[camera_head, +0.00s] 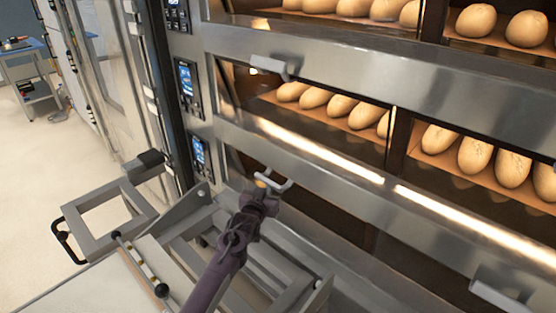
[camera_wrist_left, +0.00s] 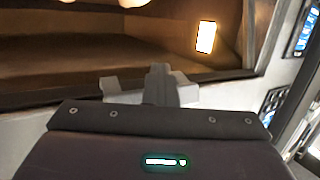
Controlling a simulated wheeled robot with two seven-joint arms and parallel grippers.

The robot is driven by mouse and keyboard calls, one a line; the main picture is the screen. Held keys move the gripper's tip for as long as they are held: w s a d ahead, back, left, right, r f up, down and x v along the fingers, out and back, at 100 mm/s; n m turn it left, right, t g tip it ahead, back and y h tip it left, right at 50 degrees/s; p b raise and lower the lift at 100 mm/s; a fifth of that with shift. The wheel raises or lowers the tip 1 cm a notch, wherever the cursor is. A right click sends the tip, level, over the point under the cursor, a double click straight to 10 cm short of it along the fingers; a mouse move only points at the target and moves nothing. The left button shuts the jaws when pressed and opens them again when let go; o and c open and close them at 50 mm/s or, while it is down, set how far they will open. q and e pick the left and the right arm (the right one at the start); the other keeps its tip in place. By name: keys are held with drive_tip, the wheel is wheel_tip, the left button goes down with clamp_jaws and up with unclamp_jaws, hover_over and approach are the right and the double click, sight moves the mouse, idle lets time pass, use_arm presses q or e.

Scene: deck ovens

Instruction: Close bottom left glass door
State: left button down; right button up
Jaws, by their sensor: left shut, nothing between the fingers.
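The bottom left opening of the oven (camera_head: 325,208) is dark and lies below the bright light strip in the head view. Whether its glass door is open or shut is hard to tell, as my arm and the steel frame cover part of it. My left gripper (camera_head: 272,183) is at the left end of this opening, shut with nothing in it. In the left wrist view my gripper (camera_wrist_left: 160,85) points at a dim brown oven chamber (camera_wrist_left: 110,60) with a lit lamp at its right. Contact with the door cannot be told. My right gripper is not in view.
Loaves (camera_head: 340,106) fill the deck above, behind glass with a steel handle (camera_head: 275,66). Another handle (camera_head: 500,298) is at lower right. Control panels (camera_head: 187,85) line the left side. A steel frame (camera_head: 108,218) stands at lower left; open floor (camera_head: 60,160) lies beyond.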

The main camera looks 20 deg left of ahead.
sight(270, 184)
use_arm(q)
drive_tip(key=shift+t, duration=0.4)
drive_tip(key=r, duration=0.2)
drive_tip(key=r+p, duration=0.1)
drive_tip(key=r, duration=0.2)
drive_tip(key=shift+w, duration=0.2)
drive_tip(key=shift+s, duration=0.2)
drive_tip(key=shift+d+f, duration=0.1)
drive_tip(key=shift+d, duration=0.15)
drive_tip(key=shift+s+d+f+p, duration=0.2)
drive_tip(key=shift+f+p, duration=0.15)
drive_tip(key=shift+p, duration=0.3)
drive_tip(key=shift+s+d+f+p, duration=0.15)
drive_tip(key=shift+f+p, duration=0.2)
drive_tip(key=shift+p, duration=0.25)
drive_tip(key=s+p, duration=0.2)
drive_tip(key=s, duration=0.1)
drive_tip(key=shift+s+r, duration=0.2)
drive_tip(key=shift+s, duration=0.05)
drive_tip(key=shift+s+f+p, duration=0.15)
drive_tip(key=shift+s+p, duration=0.15)
drive_tip(key=shift+s+f, duration=0.1)
drive_tip(key=shift+s, duration=0.4)
drive_tip(key=shift+f, duration=0.1)
